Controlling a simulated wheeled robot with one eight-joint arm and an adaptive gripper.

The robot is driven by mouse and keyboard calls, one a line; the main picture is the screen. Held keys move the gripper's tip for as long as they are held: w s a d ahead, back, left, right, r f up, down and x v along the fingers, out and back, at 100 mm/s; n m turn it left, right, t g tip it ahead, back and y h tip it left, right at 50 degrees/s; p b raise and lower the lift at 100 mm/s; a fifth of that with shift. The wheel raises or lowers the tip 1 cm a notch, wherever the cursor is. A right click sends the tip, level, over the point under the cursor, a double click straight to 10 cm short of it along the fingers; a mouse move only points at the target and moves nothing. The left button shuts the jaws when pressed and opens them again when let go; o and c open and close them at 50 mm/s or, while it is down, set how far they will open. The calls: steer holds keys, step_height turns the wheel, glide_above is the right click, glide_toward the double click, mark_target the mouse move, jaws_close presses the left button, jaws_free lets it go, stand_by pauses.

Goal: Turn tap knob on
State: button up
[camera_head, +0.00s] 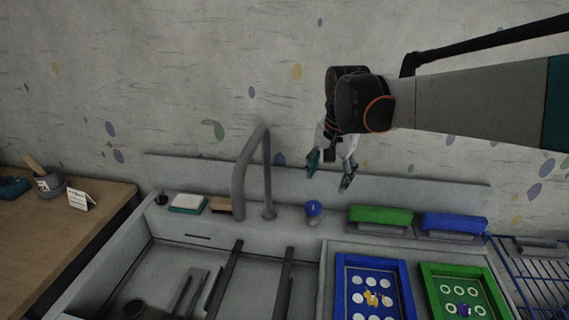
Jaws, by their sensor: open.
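The tap is a tall grey curved spout (242,175) with a thin upright beside it, standing on the back ledge of the sink. A small blue round knob (313,207) on a grey base stands on the ledge to the right of the spout; I take it to be the tap knob. My gripper (329,176) hangs down from the arm above the knob and a little to its right. Its two fingers are spread apart with nothing between them. It appears apart from the knob; the exact gap in depth is hard to tell.
Green (381,215) and blue (454,223) blocks lie right of the knob. A blue tray (344,293) and green tray (431,294) sit in front. A sponge (188,203) is left of the spout. A wire rack (541,285) stands at right. A wooden counter (60,245) is at left.

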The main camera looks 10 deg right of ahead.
mark_target(314, 204)
steer(key=w+f+m+g+p, duration=0.25)
steer(key=w+f+m, duration=0.2)
steer(key=w, duration=0.75)
steer(key=f+b, duration=0.1)
steer(key=f, duration=0.3)
steer(key=f+b, duration=0.1)
steer(key=f, duration=0.4)
steer(key=f+b, duration=0.1)
steer(key=f, duration=0.4)
steer(key=shift+s+f+b, duration=0.15)
steer(key=shift+s+b, duration=0.1)
steer(key=shift+b, duration=0.1)
steer(key=shift+c, duration=0.4)
steer(key=c, duration=1)
